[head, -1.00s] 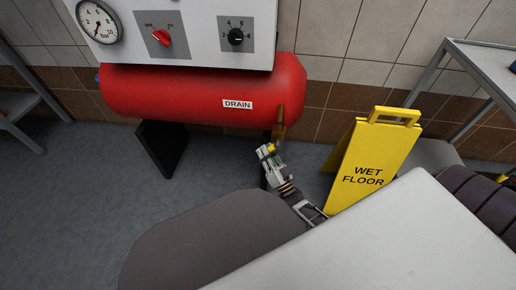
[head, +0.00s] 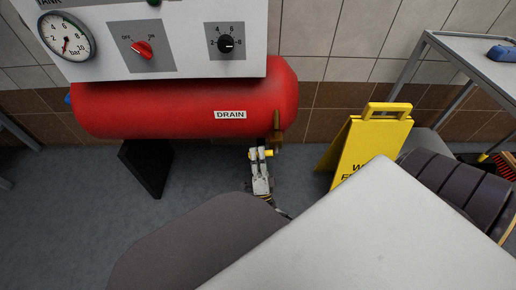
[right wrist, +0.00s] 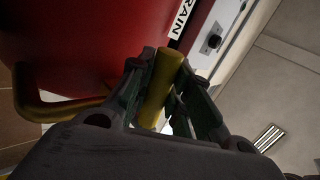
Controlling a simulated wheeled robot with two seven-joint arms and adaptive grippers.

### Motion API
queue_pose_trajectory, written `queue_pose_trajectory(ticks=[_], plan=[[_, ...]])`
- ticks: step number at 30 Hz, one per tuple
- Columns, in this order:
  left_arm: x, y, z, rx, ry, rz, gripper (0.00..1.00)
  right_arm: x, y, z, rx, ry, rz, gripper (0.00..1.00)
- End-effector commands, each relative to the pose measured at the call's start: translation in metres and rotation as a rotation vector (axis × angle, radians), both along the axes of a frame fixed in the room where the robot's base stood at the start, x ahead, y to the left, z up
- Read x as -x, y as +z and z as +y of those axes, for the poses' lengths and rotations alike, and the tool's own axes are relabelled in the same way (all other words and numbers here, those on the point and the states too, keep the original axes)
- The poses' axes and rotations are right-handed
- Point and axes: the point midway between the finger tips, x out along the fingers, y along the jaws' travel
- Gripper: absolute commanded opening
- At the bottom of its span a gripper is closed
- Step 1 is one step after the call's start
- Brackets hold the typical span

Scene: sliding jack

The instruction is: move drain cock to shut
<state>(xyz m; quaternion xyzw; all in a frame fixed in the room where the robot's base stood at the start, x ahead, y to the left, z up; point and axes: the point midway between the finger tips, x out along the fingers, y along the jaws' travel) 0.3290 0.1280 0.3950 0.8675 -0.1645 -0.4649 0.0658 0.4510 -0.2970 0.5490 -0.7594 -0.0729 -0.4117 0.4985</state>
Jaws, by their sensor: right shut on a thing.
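The drain cock's brass pipe (head: 277,122) hangs at the right end of the red tank (head: 180,105), right of the DRAIN label (head: 230,115). Its yellow handle (head: 269,153) shows at the pipe's lower end, pointing left in the head view. My right gripper (head: 260,152) is shut on this handle. In the right wrist view the yellow handle (right wrist: 160,85) lies between the two fingers of my right gripper (right wrist: 158,95). The fingers hide part of the handle and the valve body. My left gripper is not in view.
A yellow wet-floor sign (head: 368,140) stands right of the cock. A white panel with a gauge (head: 66,36), a red knob (head: 142,50) and a black knob (head: 225,43) sits above the tank. A grey table (head: 470,62) stands at the right.

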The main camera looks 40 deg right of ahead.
Motion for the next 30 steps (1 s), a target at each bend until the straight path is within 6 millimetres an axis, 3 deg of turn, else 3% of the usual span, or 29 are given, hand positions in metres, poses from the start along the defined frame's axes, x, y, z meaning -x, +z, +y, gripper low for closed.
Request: queue_pose_trajectory(ticks=[9,24,25,30], plan=[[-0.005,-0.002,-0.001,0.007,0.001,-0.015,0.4,0.0,0.009,0.001,-0.129,0.0,-0.085,0.0],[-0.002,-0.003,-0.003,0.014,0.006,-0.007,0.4,0.0,0.012,0.001,-0.154,0.001,-0.103,0.0],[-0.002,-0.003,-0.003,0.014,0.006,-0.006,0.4,0.0,0.012,0.001,-0.154,0.001,-0.103,0.21],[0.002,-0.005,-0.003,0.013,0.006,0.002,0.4,0.0,0.012,0.001,-0.152,0.001,-0.102,0.42]])
